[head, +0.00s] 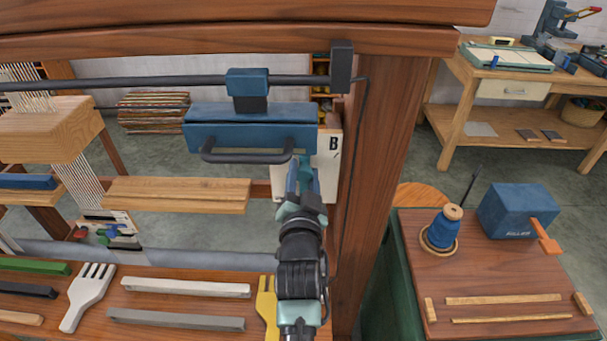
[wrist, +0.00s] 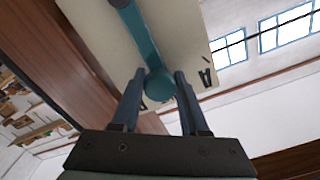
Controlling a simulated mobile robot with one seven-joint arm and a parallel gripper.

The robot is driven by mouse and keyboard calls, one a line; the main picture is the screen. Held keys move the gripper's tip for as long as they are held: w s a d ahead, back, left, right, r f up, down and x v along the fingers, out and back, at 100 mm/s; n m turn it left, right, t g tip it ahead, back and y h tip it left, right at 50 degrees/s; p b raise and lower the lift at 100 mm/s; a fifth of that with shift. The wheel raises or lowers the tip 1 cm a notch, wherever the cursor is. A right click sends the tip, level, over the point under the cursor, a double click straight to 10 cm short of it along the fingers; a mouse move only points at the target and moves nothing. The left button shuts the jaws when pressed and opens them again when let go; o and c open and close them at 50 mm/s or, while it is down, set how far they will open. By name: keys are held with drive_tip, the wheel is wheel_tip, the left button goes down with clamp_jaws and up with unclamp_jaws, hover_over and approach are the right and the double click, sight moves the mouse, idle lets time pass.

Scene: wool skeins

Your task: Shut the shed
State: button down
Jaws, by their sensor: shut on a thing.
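A cream plate (head: 333,144) marked "B" is fixed beside the loom's right post. In the wrist view the plate (wrist: 185,30) carries a teal lever (wrist: 138,38) with a round end, and a partly hidden letter shows near my finger. My gripper (head: 300,178) reaches up to the plate in the head view. In the wrist view its two fingers (wrist: 158,82) are on either side of the lever's round end, shut on it. The loom's pale warp threads (head: 85,185) show at the left. Whether the shed stands open is hard to tell.
A blue block with a dark handle (head: 248,157) hangs from a rail left of my gripper. Below lie a white comb (head: 88,295), grey bars (head: 175,318) and a yellow tool (head: 267,305). A side table with a blue spool (head: 442,231) stands right of the post (head: 381,165).

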drive_tip(key=shift+c, duration=2.2)
unclamp_jaws()
drive_tip(key=s+b, duration=0.1)
drive_tip(key=s, duration=1.2)
drive_tip(key=shift+b, duration=0.3)
